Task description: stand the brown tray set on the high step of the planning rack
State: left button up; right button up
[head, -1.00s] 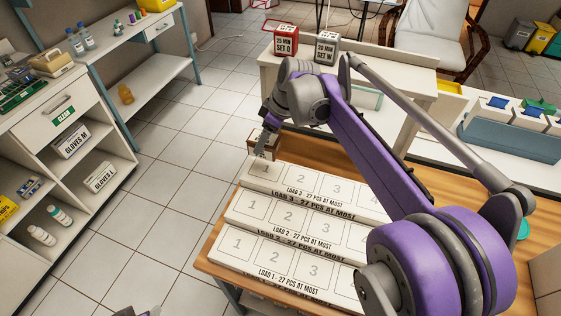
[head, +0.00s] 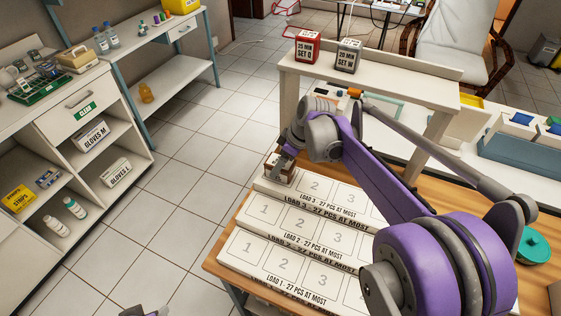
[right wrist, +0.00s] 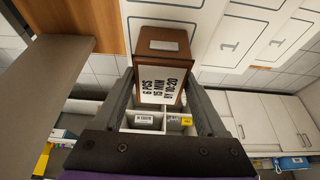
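The planning rack has three pale steps with numbered squares. Its high step (head: 340,194), marked LOAD 3, is at the back. The brown tray set (head: 278,174) is at the left end of that step, over its first square, and looks upright. It also shows in the right wrist view (right wrist: 160,48) with a white label reading 6 PCS, 15 MIN, BY 10:20. My right gripper (right wrist: 160,88) has its fingers on both sides of it, closed on it. Whether its base touches the step is hidden. Part of my left gripper (head: 147,311) shows at the bottom edge; its fingers are unclear.
A raised white shelf (head: 390,80) behind the rack holds a red box (head: 307,46) and a grey box (head: 347,55). A teal round object (head: 534,246) sits on the wooden table at right. Open tiled floor lies left of the table.

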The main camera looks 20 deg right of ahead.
jog(key=shift+o, duration=1.4)
jog(key=shift+r, duration=0.15)
jog(key=v, duration=1.2)
jog(key=s+a+f+m+h, duration=0.1)
jog(key=s+a+f+m, duration=0.1)
jog(key=s+f, duration=0.3)
jog(key=s+a+f+m+t+h, duration=0.1)
jog(key=s+a+f+m, duration=0.2)
jog(key=s, duration=0.6)
jog(key=s+a+f+m+t+h+p, duration=0.1)
jog(key=s+a+f+m, duration=0.2)
jog(key=s+f, duration=0.4)
jog(key=shift+a, duration=0.45)
